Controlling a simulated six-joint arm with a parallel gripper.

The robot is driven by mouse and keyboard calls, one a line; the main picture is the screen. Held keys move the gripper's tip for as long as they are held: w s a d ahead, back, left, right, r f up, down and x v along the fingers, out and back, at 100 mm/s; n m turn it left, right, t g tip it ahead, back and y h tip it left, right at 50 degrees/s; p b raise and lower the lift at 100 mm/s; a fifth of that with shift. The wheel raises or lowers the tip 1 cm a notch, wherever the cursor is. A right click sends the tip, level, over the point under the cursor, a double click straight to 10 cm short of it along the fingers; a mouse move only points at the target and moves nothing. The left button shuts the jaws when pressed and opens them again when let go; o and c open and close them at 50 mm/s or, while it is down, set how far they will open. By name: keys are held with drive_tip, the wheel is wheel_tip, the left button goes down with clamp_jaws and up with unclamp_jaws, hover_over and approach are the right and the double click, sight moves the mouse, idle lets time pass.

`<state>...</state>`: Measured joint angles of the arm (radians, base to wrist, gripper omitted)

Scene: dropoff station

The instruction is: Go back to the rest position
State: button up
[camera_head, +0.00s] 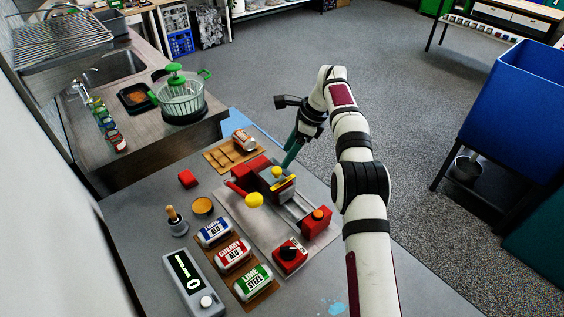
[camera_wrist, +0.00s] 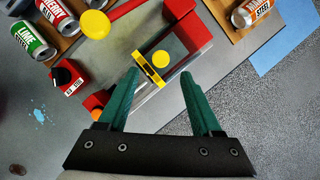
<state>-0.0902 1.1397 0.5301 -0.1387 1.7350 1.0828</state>
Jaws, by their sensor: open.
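My gripper (camera_wrist: 156,100) has two green fingers that stand apart with nothing between them. In the head view my gripper (camera_head: 290,158) hangs at the end of my white arm, above the right side of the red and grey machine (camera_head: 262,176). In the wrist view the machine's yellow frame (camera_wrist: 150,69) and a round yellow knob (camera_wrist: 161,60) lie beyond the fingertips. I cannot tell the exact height of the fingers over the table.
A lone can (camera_head: 243,138) lies on a wooden tray (camera_head: 222,157). Open floor lies behind and right.

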drive_tip(key=shift+d+r, duration=0.25)
drive_tip(key=shift+r, duration=0.4)
drive_tip(key=s+d+r+n+h, duration=0.1)
drive_tip(key=s+d+r+n, duration=0.2)
drive_tip(key=s+r, duration=0.5)
drive_tip(key=s+d+r+n+h, duration=0.1)
drive_tip(key=s+d+r+n, duration=0.3)
drive_tip(key=s, duration=0.8)
drive_tip(key=s+d+f+n, duration=0.1)
drive_tip(key=s+f+n, duration=0.1)
drive_tip(key=s, duration=1)
drive_tip(key=s+d+f+n, duration=0.1)
drive_tip(key=s+f+n, duration=0.2)
drive_tip(key=s, duration=0.8)
drive_tip(key=shift+s+d+f+h, duration=0.35)
drive_tip(key=shift+d+f+h, duration=0.05)
drive_tip(key=shift+f, duration=0.45)
